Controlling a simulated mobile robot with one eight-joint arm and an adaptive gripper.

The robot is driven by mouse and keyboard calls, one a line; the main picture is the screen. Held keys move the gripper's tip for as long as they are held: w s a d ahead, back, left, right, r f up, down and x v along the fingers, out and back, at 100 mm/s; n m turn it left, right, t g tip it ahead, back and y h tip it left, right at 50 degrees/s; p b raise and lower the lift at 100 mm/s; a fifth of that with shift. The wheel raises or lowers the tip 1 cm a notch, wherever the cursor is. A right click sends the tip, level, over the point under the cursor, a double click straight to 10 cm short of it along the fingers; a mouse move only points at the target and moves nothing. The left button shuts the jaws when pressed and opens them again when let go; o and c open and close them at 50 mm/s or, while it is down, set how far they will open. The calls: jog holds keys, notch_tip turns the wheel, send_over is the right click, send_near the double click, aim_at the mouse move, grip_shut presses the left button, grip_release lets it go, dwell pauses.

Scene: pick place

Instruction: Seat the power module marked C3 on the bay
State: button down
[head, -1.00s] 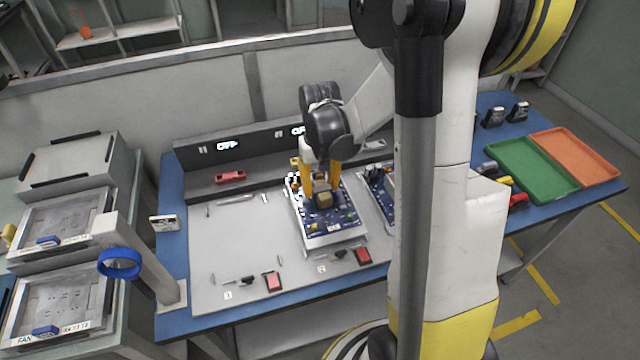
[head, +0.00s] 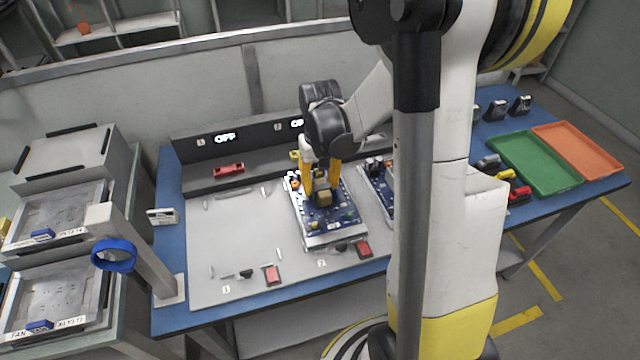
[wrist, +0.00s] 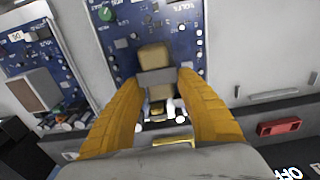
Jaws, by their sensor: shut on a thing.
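My gripper (head: 322,182) has yellow fingers and points down over a blue circuit board (head: 338,226) on the grey bench mat. It is shut on a small tan block with a grey band, which I take to be the power module (head: 324,198). The block also shows in the wrist view (wrist: 154,57), with the fingertips (wrist: 164,80) at either side of its grey band. It is over the board's middle, among small components. I cannot tell whether it touches the board. No C3 mark is readable, and the fingers partly hide the bay area.
A second board (head: 372,178) lies to the right, partly behind my arm. Red buttons (head: 272,274) sit along the mat's front. A green tray (head: 535,160) and an orange tray (head: 580,150) stand at right. A post with a blue ring (head: 113,255) stands at left. The mat's left part is mostly clear.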

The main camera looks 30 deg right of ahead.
jog(key=shift+f+b, duration=1)
jog(key=shift+f, duration=0.05)
dwell(1.1)
jog(key=c, duration=0.8)
grip_release()
jog(key=c, duration=0.4)
jog(key=shift+o, duration=0.2)
jog(key=shift+r, duration=0.15)
jog(key=shift+r+p, duration=2.65)
jog(key=shift+r, duration=0.7)
